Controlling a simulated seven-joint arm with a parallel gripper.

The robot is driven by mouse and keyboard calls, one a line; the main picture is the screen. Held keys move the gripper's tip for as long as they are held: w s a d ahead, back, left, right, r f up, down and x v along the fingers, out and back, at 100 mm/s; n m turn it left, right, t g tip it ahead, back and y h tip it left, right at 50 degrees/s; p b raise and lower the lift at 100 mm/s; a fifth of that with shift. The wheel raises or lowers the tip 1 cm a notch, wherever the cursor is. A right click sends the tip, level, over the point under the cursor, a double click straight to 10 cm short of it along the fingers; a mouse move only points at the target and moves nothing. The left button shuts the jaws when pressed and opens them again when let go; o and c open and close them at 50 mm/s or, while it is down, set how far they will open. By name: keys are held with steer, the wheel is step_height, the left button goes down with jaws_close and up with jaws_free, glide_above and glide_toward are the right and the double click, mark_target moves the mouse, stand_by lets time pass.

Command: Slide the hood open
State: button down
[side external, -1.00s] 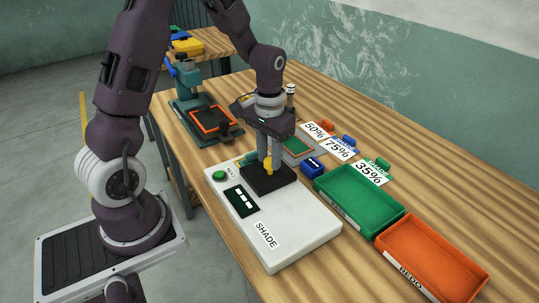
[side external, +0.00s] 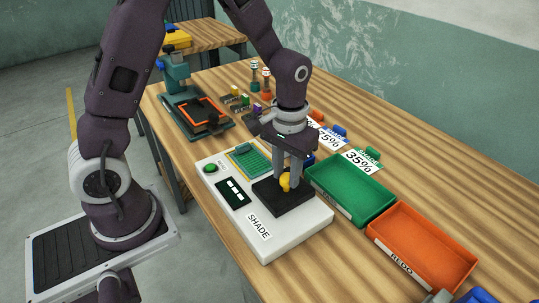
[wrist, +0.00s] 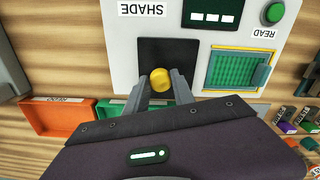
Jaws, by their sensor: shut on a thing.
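The hood (side external: 296,199) is a black square plate with a yellow knob (side external: 284,182), on the white SHADE reader (side external: 225,199). It sits toward the right part of the reader's top. Green netting (side external: 250,161) in a yellow frame lies uncovered to the left of the hood; it also shows in the wrist view (wrist: 236,70). My gripper (side external: 288,178) points down and is shut on the yellow knob. In the wrist view the fingers (wrist: 160,86) stand on both sides of the knob (wrist: 160,76), with the black hood (wrist: 165,46) beneath.
A green tray (side external: 370,213) and an orange tray (side external: 448,238) stand right of the reader, close to the hood's side. The reader has a green button (side external: 211,168) and a small display (side external: 232,194). A teal press (side external: 176,78) stands farther back. Percentage cards (side external: 358,159) lie behind.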

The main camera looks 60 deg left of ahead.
mark_target(292, 197)
steer(key=shift+d, duration=1.15)
steer(key=c, duration=1.1)
jaws_free()
steer(key=shift+d, duration=0.1)
steer(key=shift+o, duration=0.2)
step_height(292, 197, up, 7)
